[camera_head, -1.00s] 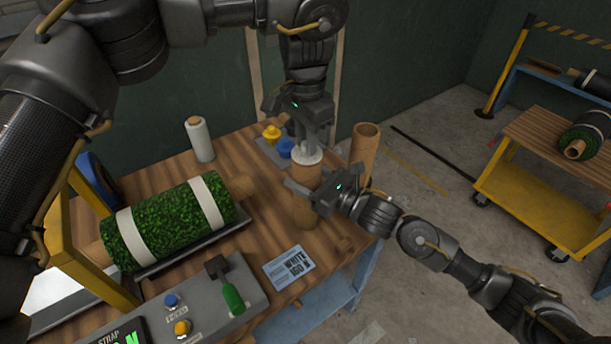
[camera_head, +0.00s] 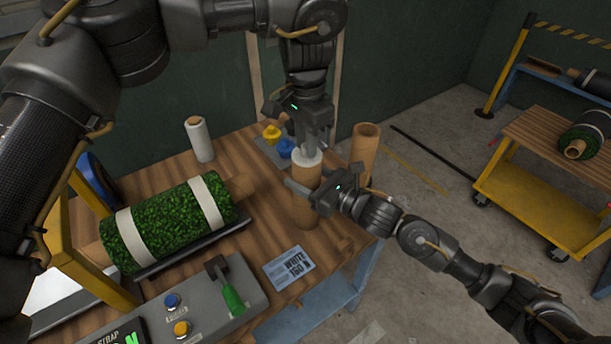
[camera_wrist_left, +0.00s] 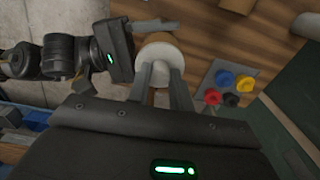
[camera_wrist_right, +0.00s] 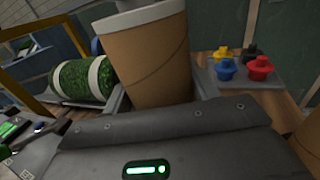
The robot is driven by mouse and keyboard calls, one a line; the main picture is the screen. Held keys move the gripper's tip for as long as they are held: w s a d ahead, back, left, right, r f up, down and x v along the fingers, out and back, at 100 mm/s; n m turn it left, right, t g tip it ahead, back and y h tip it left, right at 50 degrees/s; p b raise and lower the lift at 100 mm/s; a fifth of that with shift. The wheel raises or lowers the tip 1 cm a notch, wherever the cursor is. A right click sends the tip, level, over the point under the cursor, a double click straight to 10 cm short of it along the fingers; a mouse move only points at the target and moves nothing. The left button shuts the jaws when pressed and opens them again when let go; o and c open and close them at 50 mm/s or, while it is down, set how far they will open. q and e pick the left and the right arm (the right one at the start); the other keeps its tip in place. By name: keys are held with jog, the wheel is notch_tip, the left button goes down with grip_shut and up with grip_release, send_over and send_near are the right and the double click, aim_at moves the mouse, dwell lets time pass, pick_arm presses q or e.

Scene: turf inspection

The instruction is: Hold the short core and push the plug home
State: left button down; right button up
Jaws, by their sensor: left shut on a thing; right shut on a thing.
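The short brown cardboard core (camera_head: 306,211) stands upright near the bench's right corner. My right gripper (camera_head: 311,189) is shut around its middle; the core fills much of the right wrist view (camera_wrist_right: 150,65). The white plug (camera_head: 307,158) sits at the core's top end, with its pale disc showing in the left wrist view (camera_wrist_left: 158,52). In the right wrist view its white rim (camera_wrist_right: 138,17) meets the core's top edge. My left gripper (camera_head: 308,148) points down from above and is shut on the plug's upper part. Any part inside the core is hidden.
Blue (camera_head: 286,149) and yellow (camera_head: 271,134) plugs stand on a grey plate behind. A taller brown tube (camera_head: 364,153) stands close to the right. A strapped turf roll (camera_head: 168,222), white roll (camera_head: 200,140), control panel (camera_head: 208,303) and label card (camera_head: 289,267) are on the left and front.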

pick_arm(q)
jog(key=c, duration=1.2)
grip_release()
pick_arm(e)
jog(key=shift+r, duration=0.1)
pick_arm(q)
jog(key=shift+o, duration=0.2)
notch_tip(320, 180, up, 12)
pick_arm(e)
jog(key=o, duration=1.2)
